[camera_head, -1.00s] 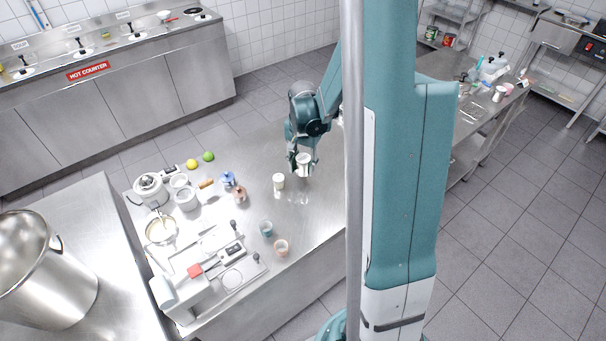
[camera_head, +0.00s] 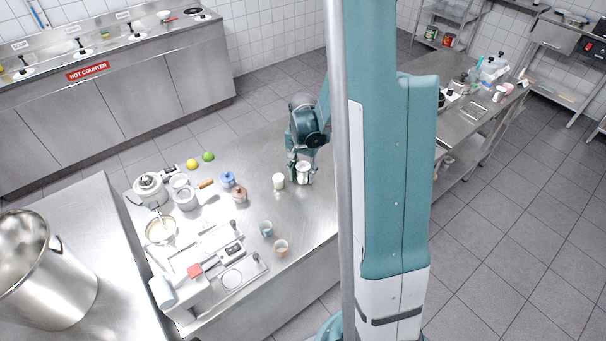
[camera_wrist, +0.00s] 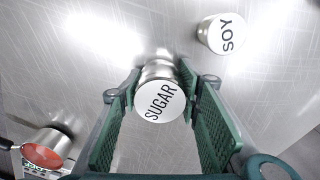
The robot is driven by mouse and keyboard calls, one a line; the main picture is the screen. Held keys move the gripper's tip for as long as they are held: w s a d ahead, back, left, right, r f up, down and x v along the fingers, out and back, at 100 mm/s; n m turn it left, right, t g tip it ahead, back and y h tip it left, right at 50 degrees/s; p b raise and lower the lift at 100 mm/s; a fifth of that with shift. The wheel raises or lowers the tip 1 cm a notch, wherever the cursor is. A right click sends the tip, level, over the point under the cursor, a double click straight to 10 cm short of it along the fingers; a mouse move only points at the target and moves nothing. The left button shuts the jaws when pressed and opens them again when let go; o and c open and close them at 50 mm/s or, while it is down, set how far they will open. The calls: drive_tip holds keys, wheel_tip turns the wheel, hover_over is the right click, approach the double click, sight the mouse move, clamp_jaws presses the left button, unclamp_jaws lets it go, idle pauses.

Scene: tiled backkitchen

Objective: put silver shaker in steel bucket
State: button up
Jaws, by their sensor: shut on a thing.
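The silver shaker (camera_head: 304,174), a short metal cylinder with a white lid, is by my gripper (camera_head: 301,168) over the middle table. In the wrist view its lid reads SUGAR (camera_wrist: 160,101), and the ribbed green fingers of my gripper (camera_wrist: 165,115) are on both sides of it. My gripper is shut on the shaker. Whether its base touches the table cannot be told. A large open steel vessel, which looks like the steel bucket (camera_head: 62,290), stands on the left counter, far from my gripper. Its inner bottom is hidden.
A similar shaker marked SOY (camera_wrist: 222,34) stands close by, left of my gripper in the head view (camera_head: 278,181). Several small pots, cups and a scale (camera_head: 232,252) crowd the table's left part. The hot counter (camera_head: 120,80) is behind.

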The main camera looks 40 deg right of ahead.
sight(303, 166)
drive_tip(key=shift+f, duration=0.25)
drive_tip(key=o, duration=0.9)
drive_tip(key=shift+o, duration=0.2)
drive_tip(key=shift+r, duration=0.2)
drive_tip(key=shift+r, duration=6)
drive_tip(key=shift+a+r, duration=0.1)
